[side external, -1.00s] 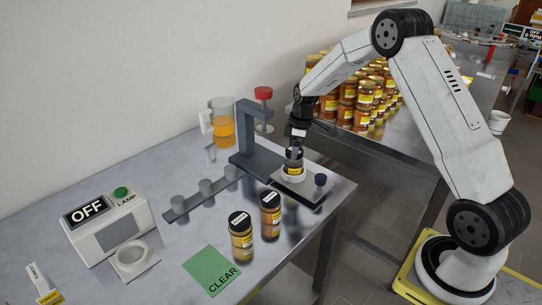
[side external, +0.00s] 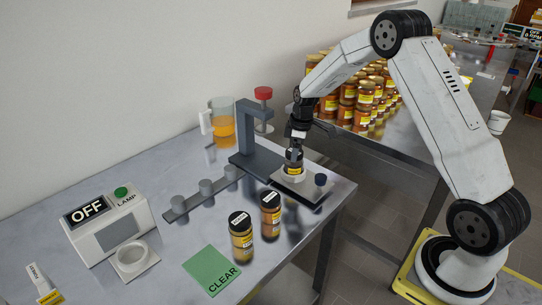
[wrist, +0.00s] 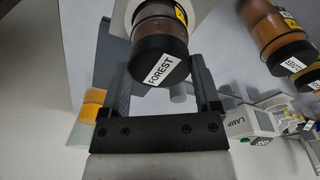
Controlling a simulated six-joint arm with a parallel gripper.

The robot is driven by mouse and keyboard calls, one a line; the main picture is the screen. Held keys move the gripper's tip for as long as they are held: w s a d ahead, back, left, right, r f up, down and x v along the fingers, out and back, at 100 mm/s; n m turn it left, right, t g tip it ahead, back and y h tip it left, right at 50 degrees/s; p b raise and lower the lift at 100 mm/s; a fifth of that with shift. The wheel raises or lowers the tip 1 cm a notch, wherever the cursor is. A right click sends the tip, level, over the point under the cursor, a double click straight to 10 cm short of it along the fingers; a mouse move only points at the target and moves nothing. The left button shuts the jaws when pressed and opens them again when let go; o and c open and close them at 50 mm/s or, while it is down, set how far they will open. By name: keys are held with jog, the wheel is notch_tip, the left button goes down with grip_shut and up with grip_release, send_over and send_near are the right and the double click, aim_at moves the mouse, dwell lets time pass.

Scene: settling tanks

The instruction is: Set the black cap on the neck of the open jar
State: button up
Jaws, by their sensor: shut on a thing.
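My gripper (side external: 297,142) points down over the jar (side external: 293,168), which stands in a pale round holder (side external: 287,176) on the plate under the grey stand. The wrist view shows the black cap (wrist: 160,62), labelled FOREST, between the two fingers (wrist: 161,75), which are shut on it. The cap is at the top of the jar (wrist: 158,22), in line with it. Whether it is fully seated on the neck cannot be told. In the side view the fingers hide much of the cap.
Two black-capped jars (side external: 241,238) (side external: 270,214) stand nearer the front, by a green CLEAR mat (side external: 212,270). The grey stand (side external: 245,145) rises close behind my gripper. A dark knob (side external: 320,180) is at the plate's right. The OFF lamp box (side external: 110,225) stands left.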

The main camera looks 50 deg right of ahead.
dwell(0.3)
jog(key=o, duration=0.7)
jog(key=shift+c, duration=0.2)
jog(key=shift+r, duration=0.1)
jog(key=shift+r, duration=3.4)
jog(key=shift+a, duration=0.1)
jog(key=s+a+f+m+t, duration=0.1)
jog(key=s+a+m, duration=0.5)
jog(key=s+a, duration=1.1)
jog(key=s, duration=0.4)
jog(key=shift+m+h, duration=0.4)
